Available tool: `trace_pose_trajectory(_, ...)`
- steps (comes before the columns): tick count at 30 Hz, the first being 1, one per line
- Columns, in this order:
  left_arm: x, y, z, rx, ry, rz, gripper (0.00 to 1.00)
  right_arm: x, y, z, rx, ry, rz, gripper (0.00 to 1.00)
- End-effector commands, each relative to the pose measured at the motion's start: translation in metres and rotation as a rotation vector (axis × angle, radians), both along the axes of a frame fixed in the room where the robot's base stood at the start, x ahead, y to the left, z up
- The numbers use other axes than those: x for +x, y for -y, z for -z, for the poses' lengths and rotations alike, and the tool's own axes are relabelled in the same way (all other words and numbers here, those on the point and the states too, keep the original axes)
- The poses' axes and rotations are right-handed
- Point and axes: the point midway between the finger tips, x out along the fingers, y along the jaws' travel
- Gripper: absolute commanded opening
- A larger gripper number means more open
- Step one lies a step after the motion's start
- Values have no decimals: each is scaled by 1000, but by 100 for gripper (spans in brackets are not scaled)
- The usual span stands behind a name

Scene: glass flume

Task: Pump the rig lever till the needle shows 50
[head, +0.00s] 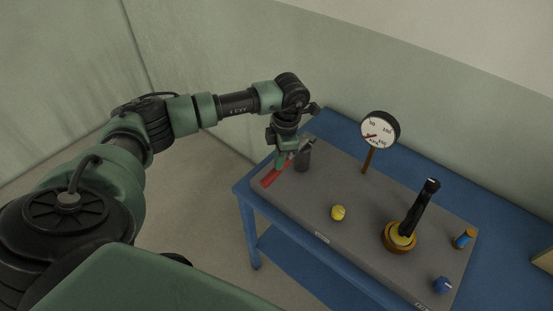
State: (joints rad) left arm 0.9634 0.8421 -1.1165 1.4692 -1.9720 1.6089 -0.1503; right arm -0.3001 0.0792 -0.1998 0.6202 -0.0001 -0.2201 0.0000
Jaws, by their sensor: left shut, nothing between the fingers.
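The gauge (379,130) has a white round face on a brown post at the back of the grey rig board. Its red needle points to the lower left, below the 50 mark; the exact reading is too small to tell. A black upright handle (421,207) leans from a brass ring. My right gripper is out of view.
The grey board (345,185) sits on a blue table (418,180). A yellow knob (338,213) is at its front middle. A blue-and-yellow fitting (465,239) and a blue knob (442,285) are at its right end. Bare floor lies left of the table.

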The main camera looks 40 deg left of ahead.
Motion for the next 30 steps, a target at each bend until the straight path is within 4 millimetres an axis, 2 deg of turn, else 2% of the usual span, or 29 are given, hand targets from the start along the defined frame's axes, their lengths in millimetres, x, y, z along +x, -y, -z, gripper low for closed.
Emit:
trace_pose_trajectory(5, 5, 4, 0, -2, 2, 1, 0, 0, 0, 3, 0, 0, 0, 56)
trace_pose_trajectory(12, 24, 21, -9, -2, 2, 1, 0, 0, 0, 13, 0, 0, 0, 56)
trace_pose_trajectory(22, 24, 20, -13, -1, 2, 0, 0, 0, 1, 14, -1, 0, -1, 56)
trace_pose_trajectory(26, 26, 21, -29, 0, 4, 0, 0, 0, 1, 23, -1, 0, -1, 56)
trace_pose_trajectory(30, 29, 23, -53, 0, 5, 0, 0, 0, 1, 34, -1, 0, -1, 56)
